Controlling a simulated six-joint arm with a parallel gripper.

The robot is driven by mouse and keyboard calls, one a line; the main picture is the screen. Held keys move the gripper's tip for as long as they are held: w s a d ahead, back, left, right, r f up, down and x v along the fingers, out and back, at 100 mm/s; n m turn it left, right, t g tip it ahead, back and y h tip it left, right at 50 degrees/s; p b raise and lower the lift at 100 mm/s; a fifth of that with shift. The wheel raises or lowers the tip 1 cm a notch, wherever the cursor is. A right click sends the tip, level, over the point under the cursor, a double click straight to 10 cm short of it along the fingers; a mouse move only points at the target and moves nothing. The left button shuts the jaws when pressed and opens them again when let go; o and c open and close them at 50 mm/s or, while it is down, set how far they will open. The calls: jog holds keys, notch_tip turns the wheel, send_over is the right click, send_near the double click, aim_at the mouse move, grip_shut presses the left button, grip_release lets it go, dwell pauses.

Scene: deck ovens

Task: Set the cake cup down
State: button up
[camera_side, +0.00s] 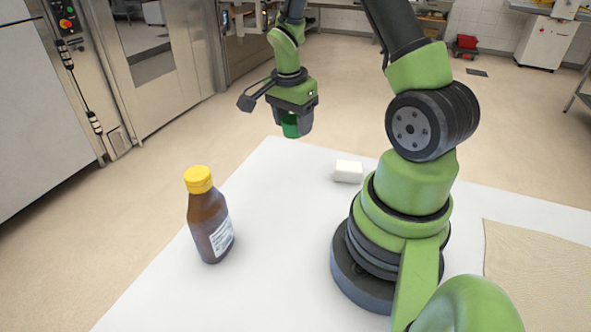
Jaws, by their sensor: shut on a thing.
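The cake cup (291,126) is a small green cup. It shows between the fingers of my gripper (293,122), near the far corner of the white table (285,190). My gripper points down and is shut on the cup. The fingers hide part of the cup. I cannot tell whether its bottom touches the table or hangs a little above or beyond the far edge.
A brown bottle (209,220) with a yellow cap stands upright at the left front of the table. A small white block (348,171) lies near my base. A beige cloth (540,265) lies at the right. The table's middle is clear.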

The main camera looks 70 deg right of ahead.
aim_at(297, 169)
jog(key=shift+s+d+f+m, duration=0.2)
jog(key=shift+d+m, duration=0.1)
jog(key=shift+m, duration=0.1)
notch_tip(297, 169, down, 10)
jog(key=shift+r, duration=0.2)
jog(key=shift+f, duration=0.15)
jog(key=o, duration=0.9)
